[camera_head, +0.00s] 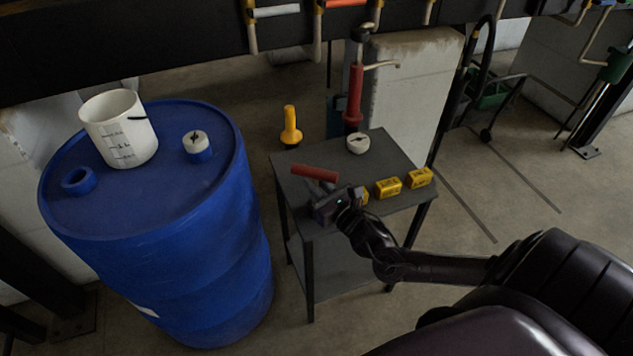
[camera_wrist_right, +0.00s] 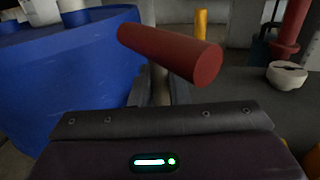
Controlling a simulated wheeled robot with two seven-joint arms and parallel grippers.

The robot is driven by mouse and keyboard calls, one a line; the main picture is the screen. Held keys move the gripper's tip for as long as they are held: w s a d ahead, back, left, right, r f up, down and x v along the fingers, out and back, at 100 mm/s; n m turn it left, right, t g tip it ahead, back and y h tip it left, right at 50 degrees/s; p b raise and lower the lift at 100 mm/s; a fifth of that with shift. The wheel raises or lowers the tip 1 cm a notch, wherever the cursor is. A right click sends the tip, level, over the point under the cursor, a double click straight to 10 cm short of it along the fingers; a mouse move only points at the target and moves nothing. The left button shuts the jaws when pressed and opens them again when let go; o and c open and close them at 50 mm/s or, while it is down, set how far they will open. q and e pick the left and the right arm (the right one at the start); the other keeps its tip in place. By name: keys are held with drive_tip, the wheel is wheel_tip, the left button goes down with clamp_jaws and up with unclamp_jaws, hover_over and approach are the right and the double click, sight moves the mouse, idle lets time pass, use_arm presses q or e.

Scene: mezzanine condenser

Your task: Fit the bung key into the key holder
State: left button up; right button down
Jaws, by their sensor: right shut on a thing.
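The bung key appears to be the tool with the thick red bar (camera_head: 315,173), held level above the grey table's front left part. My right gripper (camera_head: 326,196) is shut on it just below the bar. In the right wrist view the red bar (camera_wrist_right: 170,50) lies crosswise, over the dark fingers (camera_wrist_right: 160,84); its lower part is hidden. I cannot tell for certain which thing is the key holder. A round white piece with a dark mark (camera_head: 357,143) sits on the table's back part, and a similar one (camera_head: 196,141) sits on the blue drum. My left gripper is not in view.
The blue drum (camera_head: 215,225) stands left, bearing a white bucket (camera_head: 121,140) and a blue ring (camera_head: 78,181). The grey table (camera_head: 392,150) carries several yellow boxes (camera_head: 389,187). A yellow post (camera_head: 290,127) and red post (camera_head: 354,95) stand towards the back.

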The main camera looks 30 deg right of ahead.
drive_tip(key=shift+f+b, duration=0.7)
drive_tip(key=shift+f, duration=0.75)
drive_tip(key=c, duration=1.3)
unclamp_jaws()
drive_tip(key=shift+f, duration=0.1)
drive_tip(key=s, duration=0.8)
drive_tip(key=shift+w, duration=0.1)
